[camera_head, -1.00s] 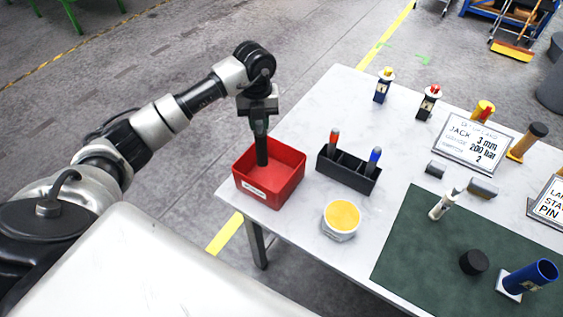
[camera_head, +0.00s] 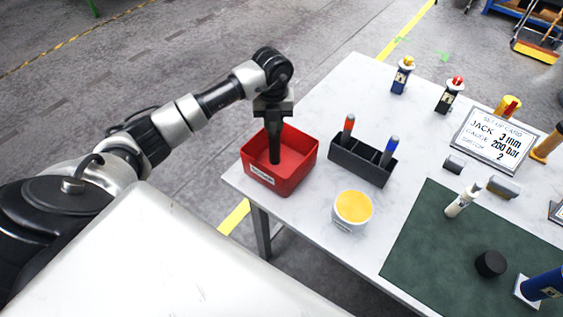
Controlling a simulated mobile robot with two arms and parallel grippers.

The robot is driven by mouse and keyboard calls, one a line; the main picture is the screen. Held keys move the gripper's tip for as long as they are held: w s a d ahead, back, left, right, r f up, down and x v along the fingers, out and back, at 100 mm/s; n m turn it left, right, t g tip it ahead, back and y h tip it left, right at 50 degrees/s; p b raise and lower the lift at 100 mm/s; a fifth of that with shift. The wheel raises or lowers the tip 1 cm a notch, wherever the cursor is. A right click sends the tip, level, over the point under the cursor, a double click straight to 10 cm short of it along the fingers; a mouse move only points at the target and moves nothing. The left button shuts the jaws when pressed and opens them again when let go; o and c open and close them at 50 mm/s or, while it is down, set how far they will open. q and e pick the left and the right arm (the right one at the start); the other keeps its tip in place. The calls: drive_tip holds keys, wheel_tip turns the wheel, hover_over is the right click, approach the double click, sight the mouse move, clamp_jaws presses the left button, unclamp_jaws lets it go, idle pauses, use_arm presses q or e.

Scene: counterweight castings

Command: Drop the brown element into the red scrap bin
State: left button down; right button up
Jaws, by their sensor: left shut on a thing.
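The red scrap bin (camera_head: 300,176) is an open box with a white label on its front. It stands at the left corner of the white table. My left gripper (camera_head: 276,158) reaches straight down into the bin, its fingertips below the rim and inside the walls. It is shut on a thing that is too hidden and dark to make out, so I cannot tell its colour. No loose brown element can be made out in the bin. My right gripper is not in view.
A black holder (camera_head: 362,160) with a red-topped and a blue-topped item stands right of the bin. A white tub with yellow contents (camera_head: 353,207) is in front. A green mat (camera_head: 420,240), a setup card (camera_head: 492,138) and several small parts lie further right.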

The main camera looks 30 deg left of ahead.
use_arm(q)
drive_tip(key=c, duration=1.4)
unclamp_jaws()
drive_tip(key=shift+r, duration=0.1)
drive_tip(key=o, duration=0.5)
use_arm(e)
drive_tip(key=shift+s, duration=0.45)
use_arm(q)
wheel_tip(320, 180, up, 11)
drive_tip(key=b, duration=0.3)
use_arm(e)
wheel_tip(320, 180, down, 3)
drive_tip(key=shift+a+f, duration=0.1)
